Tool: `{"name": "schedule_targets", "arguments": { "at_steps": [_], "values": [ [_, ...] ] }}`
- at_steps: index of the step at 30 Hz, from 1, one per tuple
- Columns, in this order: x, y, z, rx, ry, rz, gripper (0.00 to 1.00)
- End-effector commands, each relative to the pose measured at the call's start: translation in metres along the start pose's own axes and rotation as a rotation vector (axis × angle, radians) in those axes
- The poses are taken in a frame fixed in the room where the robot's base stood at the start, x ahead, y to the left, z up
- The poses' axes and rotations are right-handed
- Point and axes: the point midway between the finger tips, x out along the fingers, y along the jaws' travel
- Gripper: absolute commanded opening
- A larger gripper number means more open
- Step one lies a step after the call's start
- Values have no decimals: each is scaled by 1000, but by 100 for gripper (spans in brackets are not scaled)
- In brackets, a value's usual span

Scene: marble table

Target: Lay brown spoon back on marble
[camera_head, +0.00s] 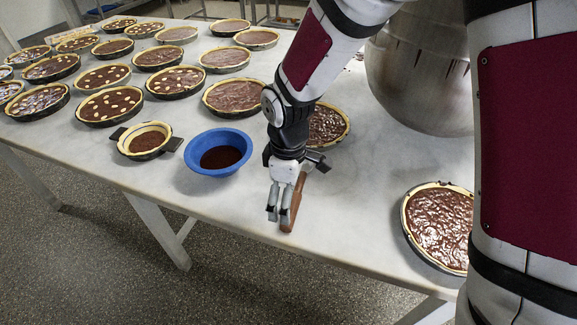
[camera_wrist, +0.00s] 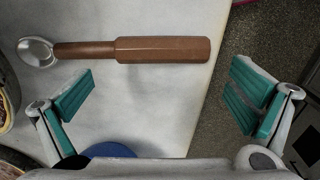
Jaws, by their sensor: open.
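The brown spoon (camera_wrist: 140,50) has a wooden handle and a small metal bowl. In the wrist view it lies level across the upper part of the picture on the marble table (camera_wrist: 165,110), its handle end close to the table edge. In the head view the spoon (camera_head: 294,205) shows behind and beside my gripper (camera_head: 279,212), partly hidden by it. My gripper (camera_wrist: 160,98) is open, with its two teal-padded fingers wide apart and nothing between them. The spoon is beyond the fingertips in the wrist view. I cannot tell how far above the table the gripper is.
A blue bowl (camera_head: 232,135) with brown filling stands left of my gripper. A small tart (camera_head: 145,140) is further left. Several chocolate tarts fill the back left. A large metal bowl (camera_head: 420,75) and another tart (camera_head: 437,228) are at right. Marble right of the gripper is clear.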

Motion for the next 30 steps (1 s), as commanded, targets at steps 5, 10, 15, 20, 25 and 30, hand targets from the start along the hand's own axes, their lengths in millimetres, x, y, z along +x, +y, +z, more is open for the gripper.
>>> {"name": "schedule_targets", "arguments": {
  "at_steps": [5, 10, 15, 20, 25, 30],
  "values": [
    [-42, 3, 0, 2, 3, 4, 100],
    [-72, 2, 0, 2, 2, 2, 100],
    [-90, 3, 1, 1, 0, 0, 100],
    [-96, 2, 1, 1, 0, -1, 100],
    [-98, 2, 3, 11, 0, 3, 100],
    [-127, 4, 32, 139, 15, 53, 100]
  ]
}}
